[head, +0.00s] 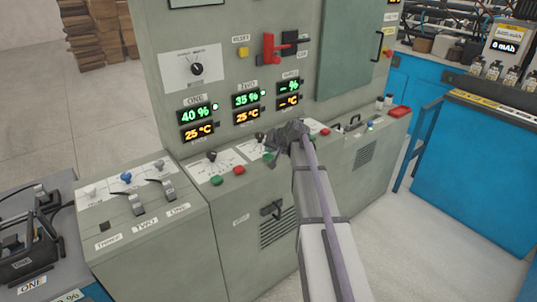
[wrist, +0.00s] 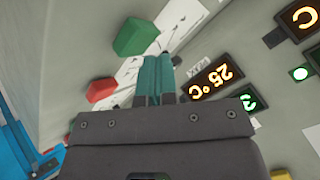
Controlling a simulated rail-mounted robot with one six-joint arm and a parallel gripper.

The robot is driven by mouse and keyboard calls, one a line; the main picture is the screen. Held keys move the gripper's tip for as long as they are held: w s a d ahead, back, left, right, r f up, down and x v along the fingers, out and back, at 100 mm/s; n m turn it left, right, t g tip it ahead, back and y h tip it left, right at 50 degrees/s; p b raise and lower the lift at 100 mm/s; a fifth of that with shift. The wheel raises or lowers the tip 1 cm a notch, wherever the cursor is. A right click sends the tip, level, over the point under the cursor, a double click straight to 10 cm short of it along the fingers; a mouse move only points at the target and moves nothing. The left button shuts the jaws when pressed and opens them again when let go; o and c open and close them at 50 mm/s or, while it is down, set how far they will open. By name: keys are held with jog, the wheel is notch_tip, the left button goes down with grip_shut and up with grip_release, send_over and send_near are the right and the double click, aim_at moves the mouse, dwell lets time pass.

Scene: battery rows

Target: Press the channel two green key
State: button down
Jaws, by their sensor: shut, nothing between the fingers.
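The channel two green key (wrist: 135,37) shows large in the wrist view, ahead and slightly left of the fingertips. In the head view only a small part of it (head: 268,156) shows beside my gripper. My gripper (wrist: 157,58) has its two teal fingers shut together with nothing between them. The fingertips appear apart from the key; their height above it is hard to judge. In the head view my gripper (head: 287,137) is over the sloped desk and covers much of the channel two controls. The channel two red key (wrist: 103,90) is left of the fingers in the wrist view.
The channel one green key (head: 216,181) and red key (head: 239,170) lie to the left. Another red key (head: 325,131) is just right of my gripper. The channel two display (head: 246,100) is on the upright panel behind. A red lever (head: 269,48) stands out above.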

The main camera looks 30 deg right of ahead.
aim_at(270, 155)
jog(key=shift+r, duration=0.35)
notch_tip(270, 155, up, 5)
jog(key=p, duration=0.5)
jog(key=shift+r, duration=0.1)
dwell(0.5)
